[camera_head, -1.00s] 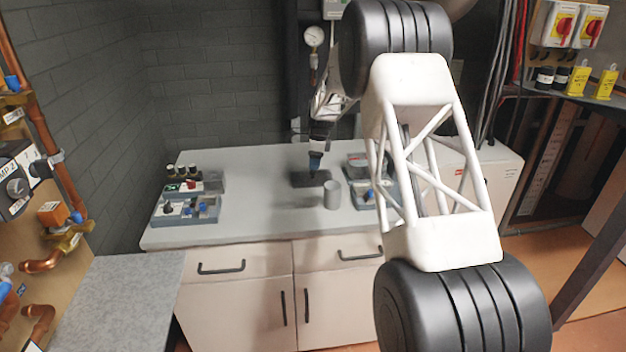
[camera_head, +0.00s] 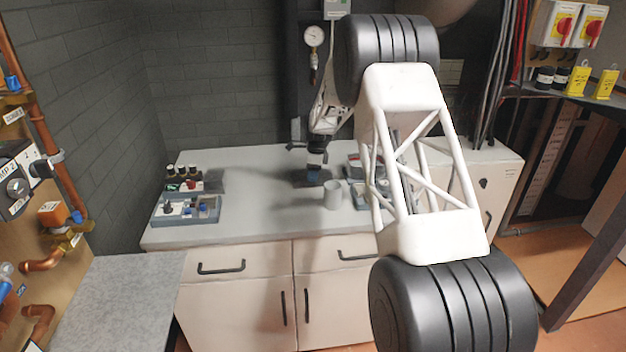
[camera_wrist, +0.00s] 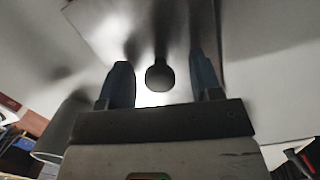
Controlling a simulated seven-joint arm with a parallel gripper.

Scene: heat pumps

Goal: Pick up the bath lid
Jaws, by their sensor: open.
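The bath lid (camera_wrist: 105,25) is a shiny metal plate with a round dark knob (camera_wrist: 160,76) in the wrist view. My gripper (camera_wrist: 160,64) is open, with one blue-grey finger on each side of the knob and a visible gap to each. I cannot tell whether the fingertips are down level with the knob. In the head view, my gripper (camera_head: 314,174) points down over the dark patch of the bath lid (camera_head: 299,178) on the worktop, and hides part of it.
A grey cup (camera_head: 332,196) stands just right and in front of my gripper. A tray of small bottles (camera_head: 187,211) is at the worktop's left, with more bottles behind. Another tray (camera_head: 357,192) is at right, partly behind my arm. The front middle of the worktop (camera_head: 265,220) is clear.

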